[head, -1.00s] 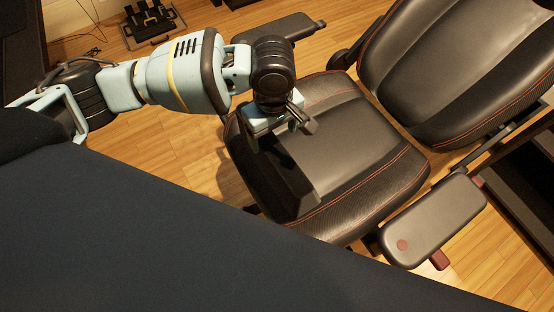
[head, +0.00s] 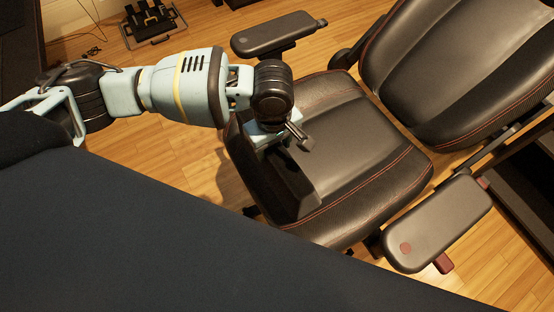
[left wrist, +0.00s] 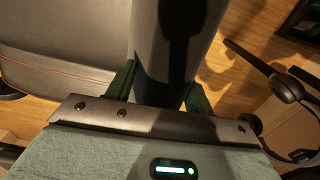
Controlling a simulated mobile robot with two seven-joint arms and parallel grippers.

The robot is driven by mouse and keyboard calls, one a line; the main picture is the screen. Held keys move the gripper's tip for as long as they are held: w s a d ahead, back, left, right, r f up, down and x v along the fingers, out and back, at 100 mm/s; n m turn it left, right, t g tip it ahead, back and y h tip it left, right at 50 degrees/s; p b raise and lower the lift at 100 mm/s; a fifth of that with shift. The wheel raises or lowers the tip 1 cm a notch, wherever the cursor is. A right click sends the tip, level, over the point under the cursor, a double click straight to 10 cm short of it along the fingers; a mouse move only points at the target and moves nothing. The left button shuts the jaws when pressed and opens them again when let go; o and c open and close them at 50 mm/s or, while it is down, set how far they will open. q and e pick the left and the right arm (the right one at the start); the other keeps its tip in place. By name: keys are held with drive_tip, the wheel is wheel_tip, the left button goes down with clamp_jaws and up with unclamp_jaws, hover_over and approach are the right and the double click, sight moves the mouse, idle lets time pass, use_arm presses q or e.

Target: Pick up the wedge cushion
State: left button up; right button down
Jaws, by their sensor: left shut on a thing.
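The wedge cushion (head: 283,183) is a dark, smooth block on the front left part of the black chair seat (head: 365,150). My left gripper (head: 300,138) is at its upper end in the head view. In the left wrist view the dark cushion (left wrist: 176,45) passes between the two green fingers of my left gripper (left wrist: 160,90), which is shut on it. The gripper and wrist hide the cushion's upper end in the head view. I cannot tell whether the cushion touches the seat. My right gripper is not in view.
The chair has a backrest (head: 455,70) at upper right and armrests (head: 275,33) (head: 440,222) on both sides. A large dark surface (head: 150,240) fills the lower left. A pedal set (head: 152,22) stands on the wooden floor (head: 150,165) at the top.

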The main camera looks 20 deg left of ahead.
use_arm(q)
drive_tip(key=c, duration=0.7)
